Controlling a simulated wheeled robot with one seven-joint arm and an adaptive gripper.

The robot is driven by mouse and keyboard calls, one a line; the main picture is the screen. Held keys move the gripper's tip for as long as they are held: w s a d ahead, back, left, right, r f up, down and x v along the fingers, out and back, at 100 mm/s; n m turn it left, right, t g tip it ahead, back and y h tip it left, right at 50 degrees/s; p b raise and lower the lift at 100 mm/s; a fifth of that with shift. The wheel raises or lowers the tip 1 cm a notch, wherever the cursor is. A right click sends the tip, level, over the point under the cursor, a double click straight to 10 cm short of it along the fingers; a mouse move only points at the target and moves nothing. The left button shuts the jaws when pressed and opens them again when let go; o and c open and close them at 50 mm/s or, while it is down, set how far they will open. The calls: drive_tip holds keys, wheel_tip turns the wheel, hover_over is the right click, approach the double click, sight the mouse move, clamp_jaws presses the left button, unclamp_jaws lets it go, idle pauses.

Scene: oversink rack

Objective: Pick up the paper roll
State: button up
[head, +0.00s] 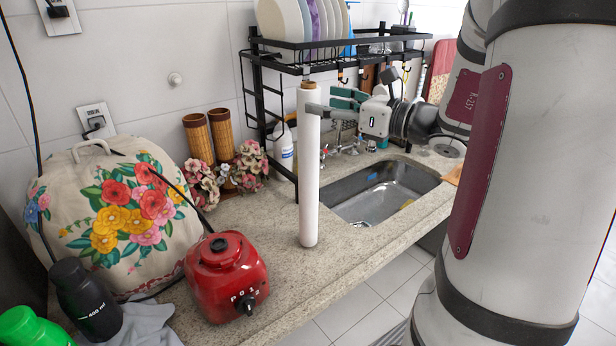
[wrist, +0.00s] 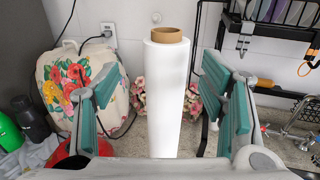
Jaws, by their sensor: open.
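The paper roll (head: 309,180) is a tall white cylinder with a brown cardboard core at its top. It stands upright on the stone counter, in front of the black rack and left of the sink. In the wrist view the roll (wrist: 166,95) stands between my two fingers, with a gap on each side. My gripper (wrist: 160,103) is open, with green finger pads. In the head view my gripper (head: 328,102) is level with the roll's upper part, and one finger passes close to the roll. Contact cannot be told there.
A red blender base (head: 226,285) and a floral-covered appliance (head: 110,225) stand left of the roll. Bamboo cups and flowers (head: 228,180) are behind it. The black rack (head: 262,100) holds plates above. The sink (head: 380,190) lies to the right. Counter around the roll's base is clear.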

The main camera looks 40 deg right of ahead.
sight(319, 101)
drive_tip(key=shift+d+p+x, duration=0.15)
drive_tip(key=shift+p+x, duration=0.1)
drive_tip(key=shift+x, duration=1.1)
drive_tip(key=shift+d+p+x, duration=0.2)
drive_tip(key=shift+x, duration=1.2)
drive_tip(key=shift+w+f, duration=0.1)
clamp_jaws()
